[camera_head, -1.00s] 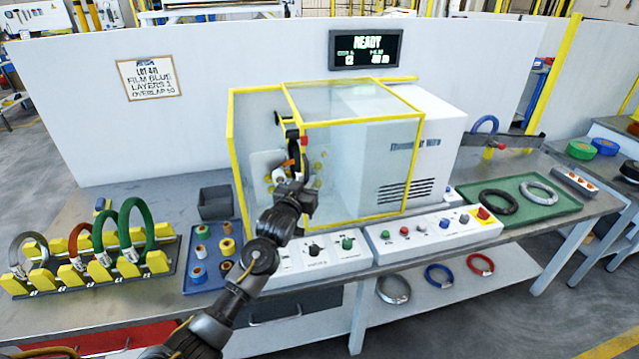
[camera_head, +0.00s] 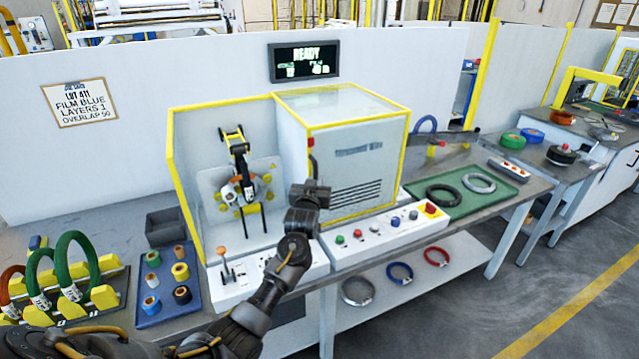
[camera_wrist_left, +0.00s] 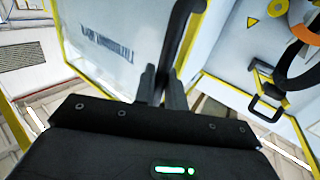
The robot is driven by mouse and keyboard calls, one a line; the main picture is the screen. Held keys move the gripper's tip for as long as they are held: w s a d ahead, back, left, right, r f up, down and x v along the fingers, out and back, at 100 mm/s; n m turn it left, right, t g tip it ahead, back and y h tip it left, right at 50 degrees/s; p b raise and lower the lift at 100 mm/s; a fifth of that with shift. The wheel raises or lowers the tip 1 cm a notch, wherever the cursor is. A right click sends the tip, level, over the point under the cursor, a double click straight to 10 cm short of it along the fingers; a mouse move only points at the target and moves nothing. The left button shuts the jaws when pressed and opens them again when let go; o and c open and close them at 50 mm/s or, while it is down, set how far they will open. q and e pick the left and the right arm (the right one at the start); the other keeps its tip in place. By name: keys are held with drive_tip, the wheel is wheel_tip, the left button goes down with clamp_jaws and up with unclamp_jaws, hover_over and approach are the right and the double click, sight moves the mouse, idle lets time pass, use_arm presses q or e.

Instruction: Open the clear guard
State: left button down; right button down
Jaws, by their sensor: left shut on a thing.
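The clear guard (camera_head: 357,172) has a yellow frame. In the head view its front panel stands in front of the white cabinet on the right, and the winding bay (camera_head: 238,180) on the left is uncovered in front. My left gripper (camera_head: 311,173) is at the panel's left edge, shut on the guard's dark upright handle (camera_head: 311,149). The left wrist view shows the fingers (camera_wrist_left: 161,92) around the black handle bar (camera_wrist_left: 178,45), with the clear panel to its left and the bay to its right. The fingers' exact contact is partly hidden. My right gripper is out of view.
A control panel (camera_head: 372,235) with buttons and a lever (camera_head: 224,262) lies along the front below the guard. A blue tray of tape rolls (camera_head: 143,318) and a rack of coils stand left. A green tray (camera_head: 498,190) with two coils lies right.

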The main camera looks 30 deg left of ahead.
use_arm(q)
drive_tip(key=c, duration=1.8)
unclamp_jaws()
drive_tip(key=b+v, duration=0.2)
drive_tip(key=v, duration=0.8)
drive_tip(key=shift+s+d, duration=0.15)
drive_tip(key=shift+s, duration=0.2)
